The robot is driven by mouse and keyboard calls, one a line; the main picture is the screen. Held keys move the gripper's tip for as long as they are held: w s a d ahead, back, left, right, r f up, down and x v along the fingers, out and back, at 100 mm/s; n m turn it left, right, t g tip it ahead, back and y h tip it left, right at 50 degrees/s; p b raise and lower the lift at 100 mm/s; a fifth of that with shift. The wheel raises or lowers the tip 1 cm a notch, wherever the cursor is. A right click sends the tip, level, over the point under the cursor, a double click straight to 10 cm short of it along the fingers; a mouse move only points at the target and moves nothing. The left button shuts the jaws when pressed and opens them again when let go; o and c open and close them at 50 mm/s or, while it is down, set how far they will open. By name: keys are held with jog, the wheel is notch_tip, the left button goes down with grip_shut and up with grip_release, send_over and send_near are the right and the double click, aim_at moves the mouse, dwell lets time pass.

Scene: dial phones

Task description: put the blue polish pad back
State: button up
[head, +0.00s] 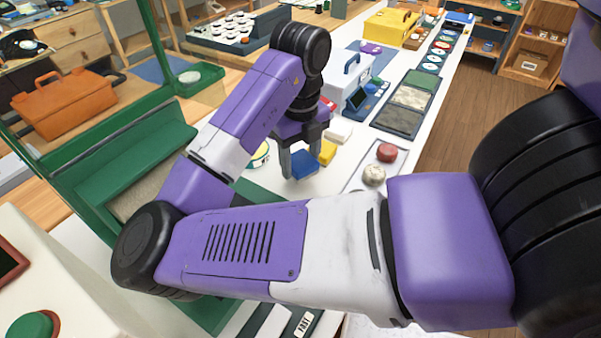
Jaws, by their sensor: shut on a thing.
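My gripper (301,162) points down over the white table, near the middle of the head view. It is shut on the blue polish pad (304,166), a small block seen between its two fingers. I cannot tell whether the pad touches the table or hangs just above it. A yellow block (328,151) lies right behind the gripper, and a whitish block (340,134) lies farther back. A red piece (328,104) shows behind my wrist, partly hidden.
A pale tray (358,183) with a red and a cream round piece is to the right. Grey textured panels (398,120) lie behind it. A light blue case (346,82) stands behind the gripper. A green frame (150,150) stands left. My arm hides much of the front.

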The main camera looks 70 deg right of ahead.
aim_at(301, 172)
jog(key=shift+f+b, duration=0.3)
jog(key=shift+f, duration=1.5)
jog(key=shift+f, duration=0.2)
jog(key=o, duration=1.3)
notch_tip(301, 172, up, 12)
jog(key=shift+r+p, duration=0.25)
jog(key=shift+p, duration=1)
jog(key=shift+s, duration=0.15)
